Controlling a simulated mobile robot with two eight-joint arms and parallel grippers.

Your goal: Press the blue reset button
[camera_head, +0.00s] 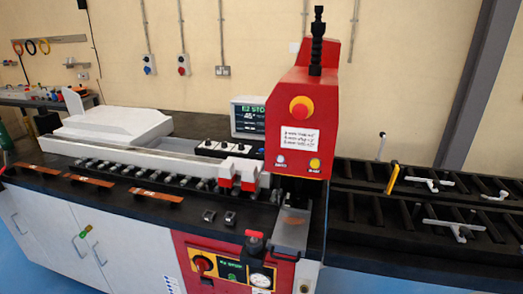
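The red bender head (303,115) stands at the centre right of the machine. Low on its front are a pale, whitish round button (281,161) and a yellow one (315,163). The small labels under them are too small to read. A large orange-red mushroom button on a yellow base (300,107) sits higher up. Neither of my grippers shows in the head view.
A green-text screen (248,117) stands left of the head. A red lower panel (225,268) carries a knob, display and gauge. Copper bars (91,181) lie on the black bench. Black racks (420,195) with white handles stand at right.

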